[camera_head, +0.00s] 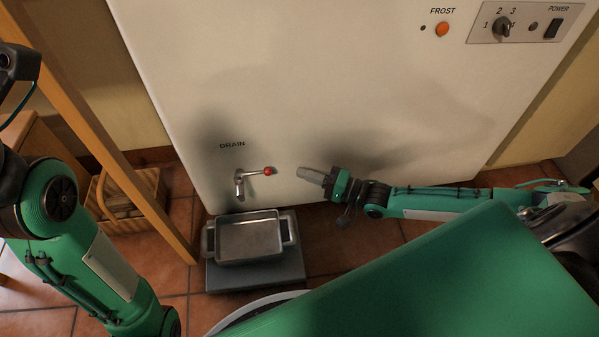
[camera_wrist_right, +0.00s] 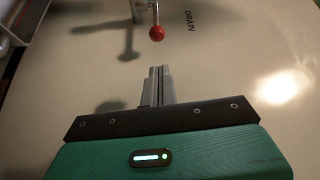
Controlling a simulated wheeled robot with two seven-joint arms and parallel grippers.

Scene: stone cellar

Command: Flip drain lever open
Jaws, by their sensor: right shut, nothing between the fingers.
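The drain lever (camera_head: 255,173) is a metal arm with a red ball at its end. It sticks out to the right from a metal tap on the front of a white appliance (camera_head: 330,90), below the word DRAIN. My right gripper (camera_head: 303,172) is shut and empty, just right of the red ball and apart from it. In the right wrist view, the lever's red ball (camera_wrist_right: 156,33) is just beyond the closed fingertips (camera_wrist_right: 160,70). My left arm shows at the left, but its gripper is not in view.
A metal tray (camera_head: 212,240) with handles stands on a dark grey platform (camera_head: 255,275) below the tap. A wooden post (camera_head: 120,160) and a wicker basket (camera_head: 140,190) are at the left. A knob, an orange light and a power switch (camera_head: 552,28) are at the upper right.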

